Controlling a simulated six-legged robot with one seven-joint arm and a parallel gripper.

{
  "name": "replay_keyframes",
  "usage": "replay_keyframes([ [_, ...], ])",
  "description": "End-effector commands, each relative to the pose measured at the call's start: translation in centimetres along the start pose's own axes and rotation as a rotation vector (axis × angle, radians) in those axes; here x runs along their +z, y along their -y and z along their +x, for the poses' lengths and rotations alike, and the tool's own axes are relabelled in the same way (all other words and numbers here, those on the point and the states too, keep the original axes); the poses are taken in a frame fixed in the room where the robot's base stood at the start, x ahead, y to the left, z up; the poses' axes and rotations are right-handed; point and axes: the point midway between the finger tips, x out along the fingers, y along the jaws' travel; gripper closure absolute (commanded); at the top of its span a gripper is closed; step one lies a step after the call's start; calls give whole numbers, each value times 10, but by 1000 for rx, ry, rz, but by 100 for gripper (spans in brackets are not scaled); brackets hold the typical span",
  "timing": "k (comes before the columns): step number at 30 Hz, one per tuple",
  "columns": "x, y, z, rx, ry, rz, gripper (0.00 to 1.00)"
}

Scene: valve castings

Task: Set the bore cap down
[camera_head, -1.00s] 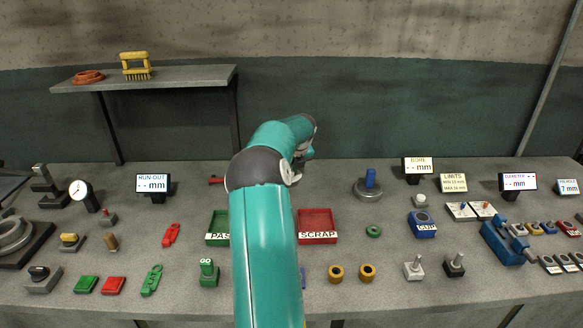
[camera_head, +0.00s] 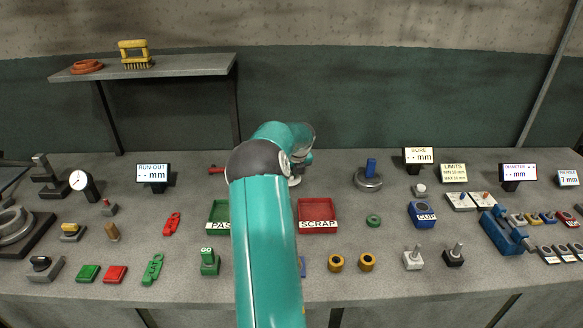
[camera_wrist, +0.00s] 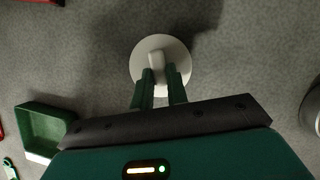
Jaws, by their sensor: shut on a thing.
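The bore cap is a pale round disc (camera_wrist: 176,49) with a small knob on top, seen from above in the wrist view. My gripper (camera_wrist: 162,80) has its two green fingers shut on the knob. The cap is over bare grey bench, with a dark shadow beyond it; I cannot tell whether it touches the surface. In the head view, my teal arm hides most of the gripper, and a pale bit of the cap (camera_head: 295,181) shows below the wrist.
The green PASS tray (camera_head: 217,212) and red SCRAP tray (camera_head: 318,228) stand nearer than the cap. A metal disc with a blue handle (camera_head: 370,168) stands to the right. The BORE display (camera_head: 418,156) is farther right. Bare bench surrounds the cap.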

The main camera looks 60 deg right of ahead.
Motion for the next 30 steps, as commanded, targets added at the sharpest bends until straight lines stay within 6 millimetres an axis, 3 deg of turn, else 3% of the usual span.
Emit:
replay_keyframes([
  [28,-4,1,11,-1,1,0,100],
  [29,-4,1,11,-1,1,0,81],
  [30,-4,1,10,-1,1,0,73],
])
